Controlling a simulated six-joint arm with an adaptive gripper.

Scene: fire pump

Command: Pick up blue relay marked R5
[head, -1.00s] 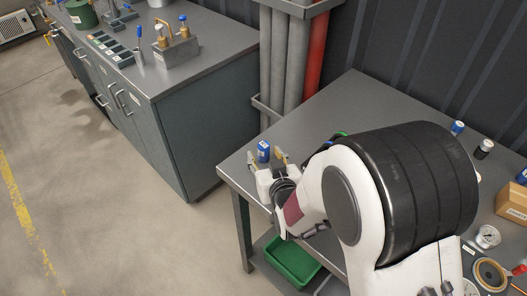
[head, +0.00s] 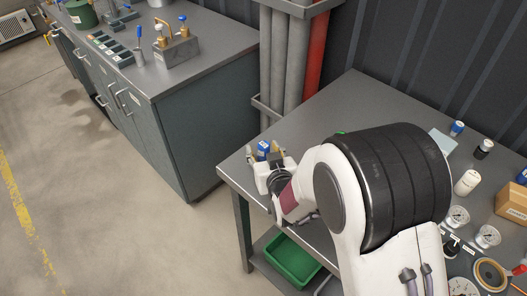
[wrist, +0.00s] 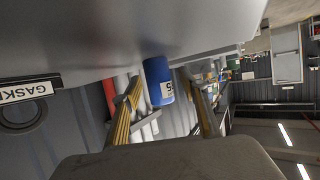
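The blue relay (head: 263,147) stands near the far left corner of the grey table. In the wrist view the blue relay (wrist: 156,78) has a white label, only partly readable, with what looks like a 5. My gripper (head: 264,155) is open, with one finger on each side of the relay. In the wrist view the fingers of my gripper (wrist: 163,90) show gaps on both sides of it. In the head view the gripper hides the relay's lower part.
The grey table (head: 345,100) is clear behind the relay. A green bin (head: 291,262) sits below the table. Gauges (head: 487,236), a cardboard box (head: 513,201) and small cylinders lie at the right. A label plate (wrist: 30,91) shows in the wrist view.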

